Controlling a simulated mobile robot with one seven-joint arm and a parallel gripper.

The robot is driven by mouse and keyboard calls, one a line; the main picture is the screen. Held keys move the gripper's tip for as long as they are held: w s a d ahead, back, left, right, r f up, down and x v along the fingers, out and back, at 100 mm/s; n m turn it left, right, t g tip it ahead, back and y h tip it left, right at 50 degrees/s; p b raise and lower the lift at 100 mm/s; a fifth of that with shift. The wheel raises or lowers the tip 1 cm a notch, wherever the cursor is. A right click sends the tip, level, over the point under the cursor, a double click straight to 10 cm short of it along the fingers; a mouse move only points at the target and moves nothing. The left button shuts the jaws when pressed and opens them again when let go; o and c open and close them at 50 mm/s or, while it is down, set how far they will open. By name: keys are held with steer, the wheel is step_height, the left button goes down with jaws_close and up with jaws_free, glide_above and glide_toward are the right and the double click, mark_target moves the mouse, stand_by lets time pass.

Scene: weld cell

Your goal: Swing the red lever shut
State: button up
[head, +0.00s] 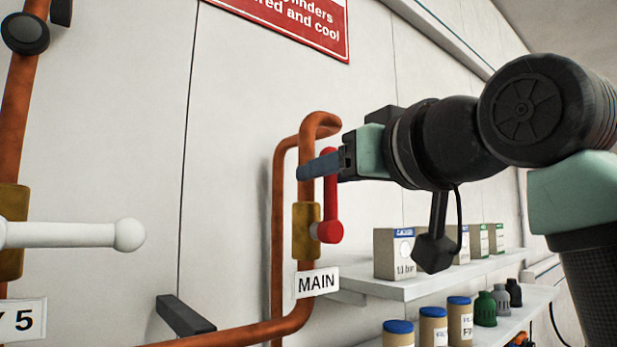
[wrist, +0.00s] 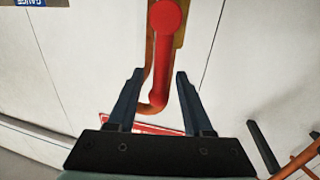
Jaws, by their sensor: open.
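The red lever (head: 331,200) stands upright beside the copper pipe, over the brass valve body (head: 303,232) above the "MAIN" label (head: 317,283). Its round red hub is at the bottom and its free end at the top. My gripper (head: 318,166) reaches in from the right at the lever's upper part; the near finger crosses in front of it. In the wrist view my gripper (wrist: 160,73) is open, with the lever (wrist: 165,60) between its two fingers and a gap on each side. The far finger is not clear in the head view.
A white lever (head: 75,235) on another pipe is at the left. A dark bracket (head: 184,316) juts out at lower left. Shelves (head: 430,284) with boxes and capped jars are below my arm. A red sign (head: 300,18) hangs above; bare wall lies between the pipes.

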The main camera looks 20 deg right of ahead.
steer(key=shift+w, duration=0.35)
steer(key=shift+s+r, duration=0.1)
steer(key=shift+s, duration=0.2)
steer(key=shift+w, duration=0.1)
jaws_close()
steer(key=shift+r, duration=0.1)
stand_by(0.8)
